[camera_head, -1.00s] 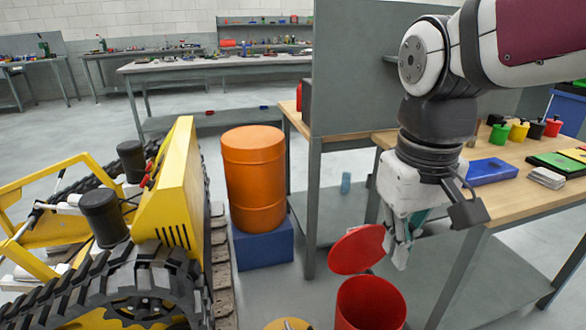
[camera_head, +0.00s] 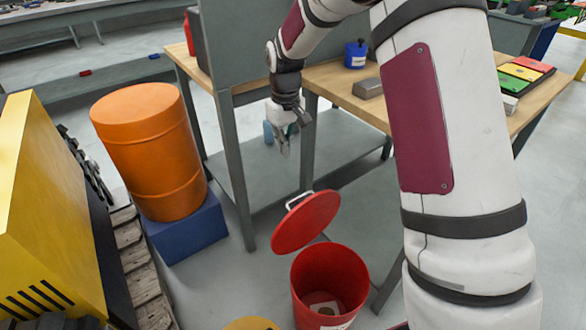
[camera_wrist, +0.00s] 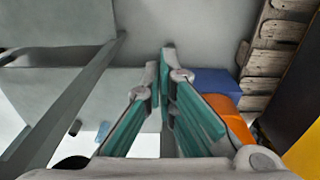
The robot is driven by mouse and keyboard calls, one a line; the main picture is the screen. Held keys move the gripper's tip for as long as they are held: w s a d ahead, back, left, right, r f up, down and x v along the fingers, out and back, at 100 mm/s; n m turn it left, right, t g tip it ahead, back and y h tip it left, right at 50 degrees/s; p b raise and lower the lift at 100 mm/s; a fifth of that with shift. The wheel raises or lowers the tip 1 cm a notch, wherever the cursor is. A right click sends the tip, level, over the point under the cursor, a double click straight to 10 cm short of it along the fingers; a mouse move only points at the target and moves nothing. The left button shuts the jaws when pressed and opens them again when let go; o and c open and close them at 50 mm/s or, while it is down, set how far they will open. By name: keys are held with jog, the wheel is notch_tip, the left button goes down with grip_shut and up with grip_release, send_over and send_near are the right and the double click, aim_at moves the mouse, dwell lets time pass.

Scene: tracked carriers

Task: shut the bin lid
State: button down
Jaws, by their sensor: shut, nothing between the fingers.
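A red bin (camera_head: 332,282) stands on the floor at the bottom middle of the head view, with a small pale item inside. Its round red lid (camera_head: 306,222) stands open, tilted up at the bin's far left rim, with a light handle on its outer side. My gripper (camera_head: 284,152) is above and behind the lid, apart from it, pointing down. In the wrist view my gripper (camera_wrist: 166,58) has its fingertips together with nothing between them. Neither the bin nor the lid shows in the wrist view.
A workbench (camera_head: 330,82) with a lower shelf stands behind the bin. An orange drum (camera_head: 150,150) on a blue block (camera_head: 188,232) and a yellow tracked vehicle (camera_head: 45,210) are at the left. Bare floor lies between the block and the bin.

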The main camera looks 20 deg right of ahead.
jog(key=s+d+f+b, duration=0.1)
jog(key=s+f+b, duration=0.2)
jog(key=f, duration=0.8)
jog(key=shift+b, duration=1)
jog(key=shift+s+d, duration=0.15)
jog(key=shift+s, duration=0.05)
